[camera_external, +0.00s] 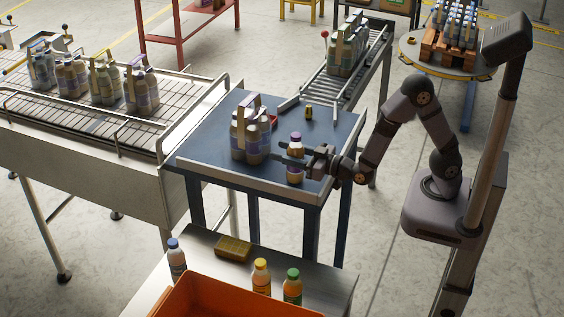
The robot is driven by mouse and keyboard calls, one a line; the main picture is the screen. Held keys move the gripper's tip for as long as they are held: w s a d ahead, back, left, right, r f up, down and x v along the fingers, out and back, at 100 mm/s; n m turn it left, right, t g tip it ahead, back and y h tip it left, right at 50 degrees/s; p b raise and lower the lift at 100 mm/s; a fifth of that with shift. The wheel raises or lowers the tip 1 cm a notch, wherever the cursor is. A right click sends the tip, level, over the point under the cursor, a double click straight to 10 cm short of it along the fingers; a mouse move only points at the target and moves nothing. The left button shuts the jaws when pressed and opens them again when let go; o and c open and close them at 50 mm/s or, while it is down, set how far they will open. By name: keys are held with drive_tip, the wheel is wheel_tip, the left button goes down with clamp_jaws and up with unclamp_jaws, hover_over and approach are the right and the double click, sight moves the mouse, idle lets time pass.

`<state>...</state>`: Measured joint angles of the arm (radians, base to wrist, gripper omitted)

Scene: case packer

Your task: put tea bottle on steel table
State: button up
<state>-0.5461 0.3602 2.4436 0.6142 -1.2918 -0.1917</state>
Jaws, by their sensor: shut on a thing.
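A bottle with a purple cap and a pale label (295,172) stands upright at the front right of the blue table. I cannot read its label, so whether it is the tea bottle is not clear. My gripper (297,158) is shut on its middle, reaching in from the right. The bottle's base seems to be at or just above the blue top; I cannot tell which. The steel table (330,278) is in the front. On it stand a blue-capped bottle (176,262), a yellow-capped bottle (261,278) and a green-capped bottle (292,287).
The blue table (215,120) has a raised pale front edge and holds a bottle multipack (249,138) and a small dark-yellow item (308,111). An orange crate (190,295) and a yellow-brown block (234,248) take up much of the steel table. Conveyors lie left and behind.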

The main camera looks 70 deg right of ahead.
sight(296, 155)
drive_tip(key=shift+f, duration=0.2)
drive_tip(key=o, duration=1.3)
drive_tip(key=shift+c, duration=0.2)
drive_tip(key=s, duration=0.3)
drive_tip(key=shift+s+a+f+b, duration=0.1)
drive_tip(key=shift+s+f+b, duration=0.05)
drive_tip(key=shift+s+b, duration=0.15)
drive_tip(key=shift+s+r+p, duration=0.15)
drive_tip(key=shift+r+p, duration=0.15)
drive_tip(key=shift+p, duration=1.3)
